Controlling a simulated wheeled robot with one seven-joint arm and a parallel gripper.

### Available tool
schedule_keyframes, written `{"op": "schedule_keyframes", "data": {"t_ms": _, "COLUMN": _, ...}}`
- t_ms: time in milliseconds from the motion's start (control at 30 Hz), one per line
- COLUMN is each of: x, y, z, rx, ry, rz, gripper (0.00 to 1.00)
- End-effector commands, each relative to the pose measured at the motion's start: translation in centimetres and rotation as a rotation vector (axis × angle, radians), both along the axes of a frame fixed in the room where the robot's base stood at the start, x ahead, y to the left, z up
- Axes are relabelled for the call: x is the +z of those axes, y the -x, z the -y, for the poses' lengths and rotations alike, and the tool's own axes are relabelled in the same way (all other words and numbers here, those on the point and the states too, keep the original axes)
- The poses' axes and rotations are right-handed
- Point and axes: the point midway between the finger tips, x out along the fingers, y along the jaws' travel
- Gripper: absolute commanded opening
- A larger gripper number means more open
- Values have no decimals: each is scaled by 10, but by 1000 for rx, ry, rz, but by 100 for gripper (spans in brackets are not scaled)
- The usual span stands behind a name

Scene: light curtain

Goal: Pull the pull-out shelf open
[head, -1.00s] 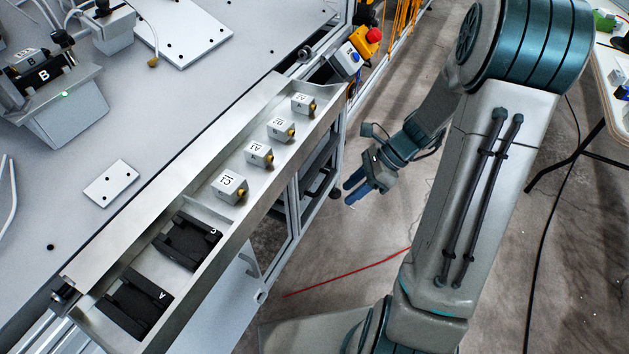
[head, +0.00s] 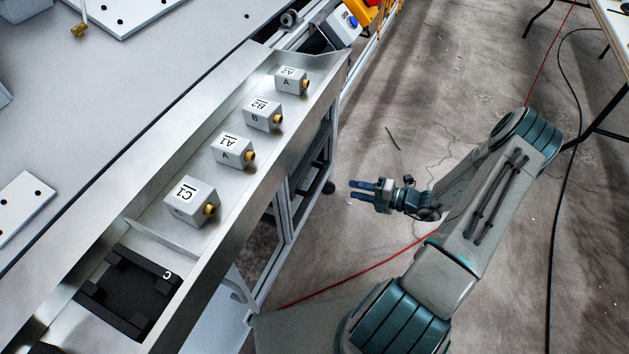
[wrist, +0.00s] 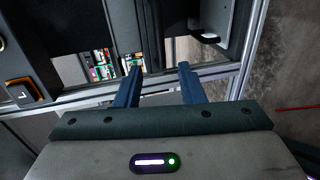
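My gripper (head: 352,191) is open and empty in the head view, its two blue fingers apart and pointing left at the side of the bench. A gap of floor shows between the fingertips and the bench frame. In the wrist view my gripper (wrist: 160,68) has its fingers apart with nothing between them, in front of a metal frame rail (wrist: 215,75) and dark panels (wrist: 140,25). I cannot make out for certain which part is the pull-out shelf; dark levels (head: 308,160) show inside the bench frame below the top.
A metal tray (head: 225,115) along the bench edge holds several labelled grey blocks and a black holder (head: 130,293). Coloured small parts (wrist: 103,65) show behind the rail. A red cable (head: 360,268) lies on the floor.

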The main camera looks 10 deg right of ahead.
Motion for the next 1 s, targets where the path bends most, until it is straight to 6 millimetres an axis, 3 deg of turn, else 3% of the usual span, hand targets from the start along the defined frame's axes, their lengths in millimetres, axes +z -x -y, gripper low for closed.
{"op": "schedule_keyframes", "data": {"t_ms": 600, "x": -24, "y": -62, "z": -90, "rx": 10, "ry": -1, "rz": 1, "gripper": 36}}
{"op": "schedule_keyframes", "data": {"t_ms": 800, "x": -27, "y": -76, "z": -107, "rx": 7, "ry": -1, "rz": 0, "gripper": 36}}
{"op": "schedule_keyframes", "data": {"t_ms": 1000, "x": -27, "y": -80, "z": -112, "rx": 7, "ry": 0, "rz": 0, "gripper": 36}}
